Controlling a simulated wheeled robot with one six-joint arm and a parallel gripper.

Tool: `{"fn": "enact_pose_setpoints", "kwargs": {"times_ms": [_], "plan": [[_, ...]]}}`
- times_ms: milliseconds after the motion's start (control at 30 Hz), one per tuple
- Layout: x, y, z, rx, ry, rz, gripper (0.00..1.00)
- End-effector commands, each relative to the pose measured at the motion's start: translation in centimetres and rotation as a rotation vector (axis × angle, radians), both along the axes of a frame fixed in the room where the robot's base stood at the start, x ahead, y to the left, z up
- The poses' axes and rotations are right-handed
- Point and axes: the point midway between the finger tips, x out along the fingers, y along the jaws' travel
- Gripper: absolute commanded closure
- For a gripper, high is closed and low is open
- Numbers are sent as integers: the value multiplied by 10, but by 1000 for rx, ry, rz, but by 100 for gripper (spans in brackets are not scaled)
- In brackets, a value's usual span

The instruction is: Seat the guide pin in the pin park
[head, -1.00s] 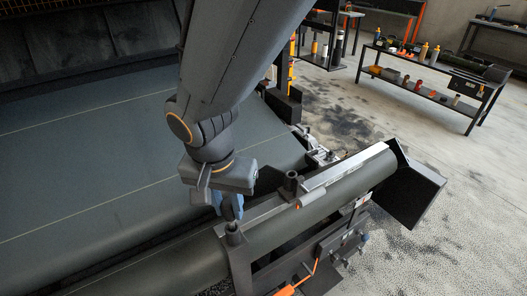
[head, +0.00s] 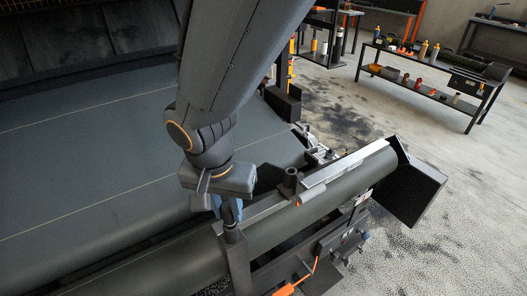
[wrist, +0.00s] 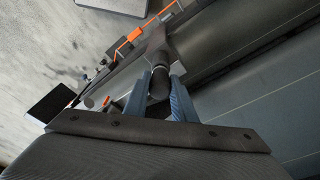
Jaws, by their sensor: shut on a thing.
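My gripper (head: 231,210) points down over the near end of the long roller frame. In the wrist view its two blue fingers (wrist: 159,100) are shut on a dark cylindrical piece, seemingly the guide pin (wrist: 158,84). The pin's far end meets a dark bracket (wrist: 151,50), with a pale ring at the joint. In the head view the pin (head: 232,233) stands roughly upright at the bracket's top. How deep it sits is hidden. A dark upright sleeve (head: 290,180) stands on the frame to the right. I cannot tell for certain which fitting is the pin park.
A dark green roller (head: 345,187) lies along the frame behind the bracket. A wide grey-green belt (head: 90,150) fills the left. An orange lever (head: 290,287) is low in front. A bench with bottles and parts (head: 430,85) stands far right on open floor.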

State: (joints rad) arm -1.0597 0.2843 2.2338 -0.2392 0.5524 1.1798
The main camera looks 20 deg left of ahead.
Motion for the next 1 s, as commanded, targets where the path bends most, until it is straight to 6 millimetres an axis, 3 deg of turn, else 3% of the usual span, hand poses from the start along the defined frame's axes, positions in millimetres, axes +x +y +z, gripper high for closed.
{"fn": "enact_pose_setpoints", "kwargs": {"times_ms": [567,600,700,1000], "plan": [[0,0,-13,0,0,0,100],[0,0,-13,1,0,0,71],[0,0,-13,0,0,0,55],[0,0,-12,0,0,0,55]]}}
